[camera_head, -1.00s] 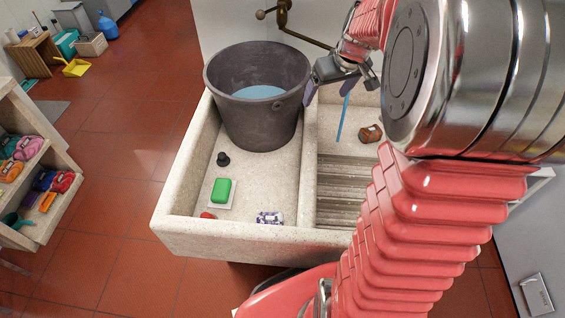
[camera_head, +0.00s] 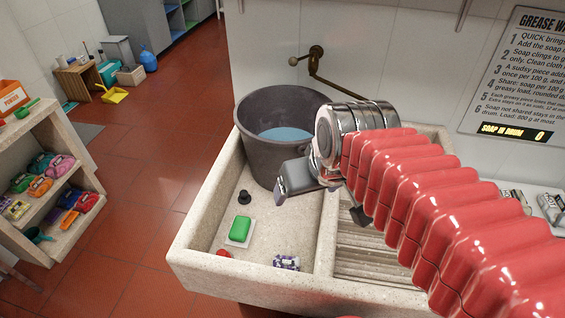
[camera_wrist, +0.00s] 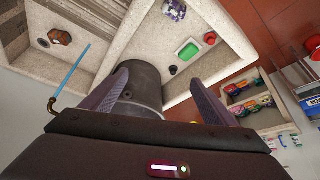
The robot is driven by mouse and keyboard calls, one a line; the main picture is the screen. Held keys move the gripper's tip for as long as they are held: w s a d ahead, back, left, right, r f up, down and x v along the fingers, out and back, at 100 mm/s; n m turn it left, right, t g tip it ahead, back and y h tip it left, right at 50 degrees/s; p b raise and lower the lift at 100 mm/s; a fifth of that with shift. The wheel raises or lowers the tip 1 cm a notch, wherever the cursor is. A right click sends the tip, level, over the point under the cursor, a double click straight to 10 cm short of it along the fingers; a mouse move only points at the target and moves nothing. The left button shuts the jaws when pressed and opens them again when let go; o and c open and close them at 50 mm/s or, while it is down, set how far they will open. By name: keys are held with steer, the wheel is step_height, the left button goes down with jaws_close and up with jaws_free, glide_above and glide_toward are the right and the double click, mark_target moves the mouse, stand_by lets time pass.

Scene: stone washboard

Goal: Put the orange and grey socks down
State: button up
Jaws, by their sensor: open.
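My gripper (camera_head: 324,196) is open above the stone sink, just right of the dark bucket. Its two fingers stand apart in the wrist view (camera_wrist: 158,78), with nothing held between them. Coloured sock-like bundles lie on the shelf unit at the left. One orange bundle (camera_head: 40,186) is on its middle shelf, and another orange bundle (camera_head: 68,220) is on the lower shelf. I cannot tell which bundle, if any, is orange and grey. A purple and white patterned bundle (camera_head: 286,262) lies at the front of the left basin.
The dark bucket (camera_head: 262,160) holds blue water in the stone sink (camera_head: 215,290). A green soap block (camera_head: 240,228), a black plug (camera_head: 244,197) and a red item (camera_head: 223,253) are in the left basin. A brown item (camera_wrist: 60,37) is in the other basin. Red floor lies open leftward.

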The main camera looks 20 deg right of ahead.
steer(key=s, duration=0.1)
steer(key=s+a, duration=0.2)
steer(key=s, duration=0.1)
steer(key=shift+s+f, duration=0.1)
steer(key=shift+f, duration=0.3)
steer(key=shift+d, duration=0.1)
